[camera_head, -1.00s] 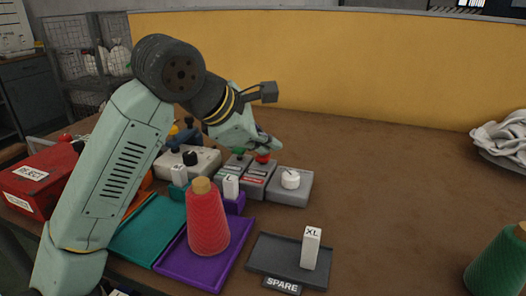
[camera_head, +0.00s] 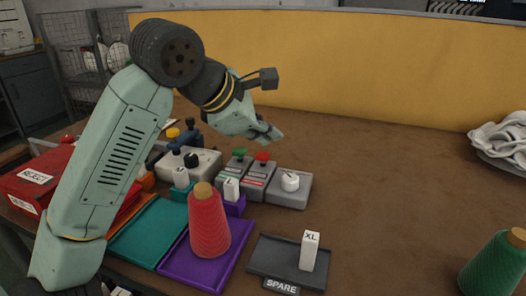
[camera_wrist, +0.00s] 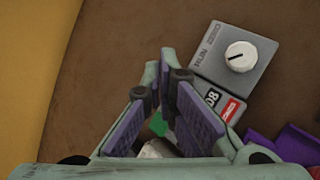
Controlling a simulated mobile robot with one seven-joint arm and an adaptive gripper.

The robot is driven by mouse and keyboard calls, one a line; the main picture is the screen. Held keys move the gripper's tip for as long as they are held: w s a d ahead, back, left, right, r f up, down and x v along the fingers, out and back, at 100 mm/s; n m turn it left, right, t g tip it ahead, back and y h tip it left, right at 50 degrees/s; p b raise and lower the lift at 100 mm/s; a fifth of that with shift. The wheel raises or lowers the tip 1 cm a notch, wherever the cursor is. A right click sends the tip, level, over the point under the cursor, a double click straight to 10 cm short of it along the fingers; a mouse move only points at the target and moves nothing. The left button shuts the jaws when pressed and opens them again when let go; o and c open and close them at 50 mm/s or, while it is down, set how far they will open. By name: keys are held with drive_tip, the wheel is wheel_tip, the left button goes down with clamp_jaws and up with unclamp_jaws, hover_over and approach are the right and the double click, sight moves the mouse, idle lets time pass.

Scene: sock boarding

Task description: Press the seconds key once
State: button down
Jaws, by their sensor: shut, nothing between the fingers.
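A grey key box with a red button (camera_head: 262,156) stands mid-table, with a red label on its front; its wording is too small to read in the head view. Beside it on the left is a similar box with a green button (camera_head: 240,152). My gripper (camera_head: 277,137) is shut and empty, held above and just behind the red button, apart from it. In the wrist view my fingers (camera_wrist: 172,88) hide the red button; part of the red label (camera_wrist: 231,109) shows beside them, and a patch of green shows between the fingers.
A grey dial box with a white knob (camera_head: 290,182) adjoins on the right. A control box with a black knob (camera_head: 191,160) is at left. A red yarn cone (camera_head: 208,225) and a spare tray (camera_head: 262,258) stand in front.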

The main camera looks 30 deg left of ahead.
sight(265, 156)
drive_tip(key=shift+r+p, duration=1.3)
drive_tip(key=shift+r, duration=0.9)
drive_tip(key=shift+f, duration=0.1)
